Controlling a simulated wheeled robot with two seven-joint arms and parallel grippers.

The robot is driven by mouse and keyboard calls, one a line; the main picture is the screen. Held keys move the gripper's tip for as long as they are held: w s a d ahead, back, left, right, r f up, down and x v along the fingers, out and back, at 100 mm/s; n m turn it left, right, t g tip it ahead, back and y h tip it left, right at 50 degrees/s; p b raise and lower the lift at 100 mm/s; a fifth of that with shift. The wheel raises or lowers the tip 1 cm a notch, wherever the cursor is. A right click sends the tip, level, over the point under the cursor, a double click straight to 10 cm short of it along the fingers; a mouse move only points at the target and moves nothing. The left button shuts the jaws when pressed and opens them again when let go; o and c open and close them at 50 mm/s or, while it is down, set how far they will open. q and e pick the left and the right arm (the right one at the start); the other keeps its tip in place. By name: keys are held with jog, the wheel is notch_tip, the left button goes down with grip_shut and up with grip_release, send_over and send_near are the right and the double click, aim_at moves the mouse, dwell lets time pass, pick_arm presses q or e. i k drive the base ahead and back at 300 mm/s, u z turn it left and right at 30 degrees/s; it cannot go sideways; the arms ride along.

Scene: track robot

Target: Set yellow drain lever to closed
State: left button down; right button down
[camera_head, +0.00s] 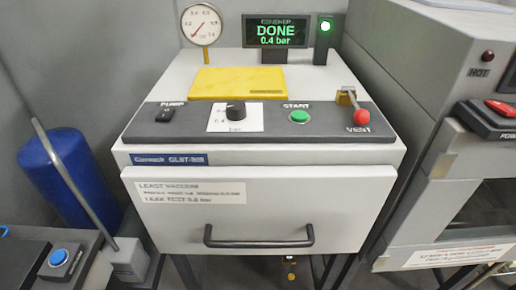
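No drain label is readable in view. Small yellow parts (290,265) show low down under the drawer of the grey machine (260,160), beneath its handle. They are too small to tell whether they are a lever or how it is set. A lever with a red knob (361,117) and a yellowish base stands at the right of the machine's dark panel, by the word VENT. Neither of my grippers is in view.
The drawer has a dark bar handle (259,237). The display (275,32) reads DONE, 0.4 bar, beside a lit green lamp (325,25). A blue cylinder (65,177) stands at left and another grey machine (450,130) at right.

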aim_at(291, 276)
jog(key=k, duration=0.5)
jog(key=z, duration=1.65)
jog(key=i, duration=0.9)
jog(key=u, duration=0.95)
jog(key=k, duration=1.85)
jog(key=u, duration=0.75)
jog(key=i, duration=1)
jog(key=z, duration=0.05)
